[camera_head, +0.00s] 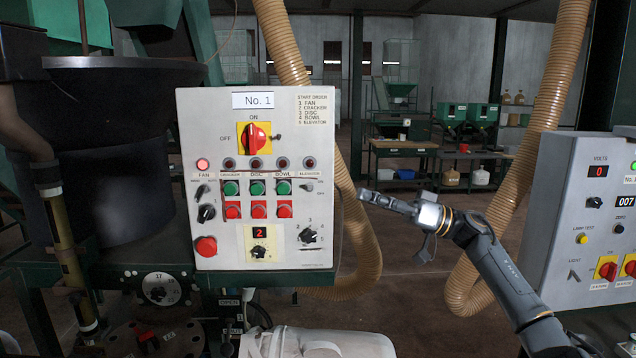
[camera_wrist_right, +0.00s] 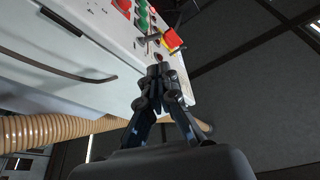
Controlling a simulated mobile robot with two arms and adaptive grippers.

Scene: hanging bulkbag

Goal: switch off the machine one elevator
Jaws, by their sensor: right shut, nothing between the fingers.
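The No. 1 control panel (camera_head: 262,180) is a white box in the middle of the head view. Its elevator toggle switch (camera_head: 308,187) sits at the right edge under the elevator lamp (camera_head: 309,163), which looks dark. The fan lamp (camera_head: 203,164) is lit red. The red main switch (camera_head: 254,138) is at the top under "ON"; it also shows in the right wrist view (camera_wrist_right: 172,39). My right gripper (camera_head: 362,194) is shut and empty, to the right of the panel and apart from the toggle in the head view; it also shows in the wrist view (camera_wrist_right: 160,72). My left gripper is not in view.
A second panel (camera_head: 590,220) with a volts display stands at the right. Tan ribbed hoses (camera_head: 357,240) run behind the No. 1 panel and beside my right arm (camera_head: 520,212). A white bag-like object (camera_head: 315,343) lies below. Open floor shows behind.

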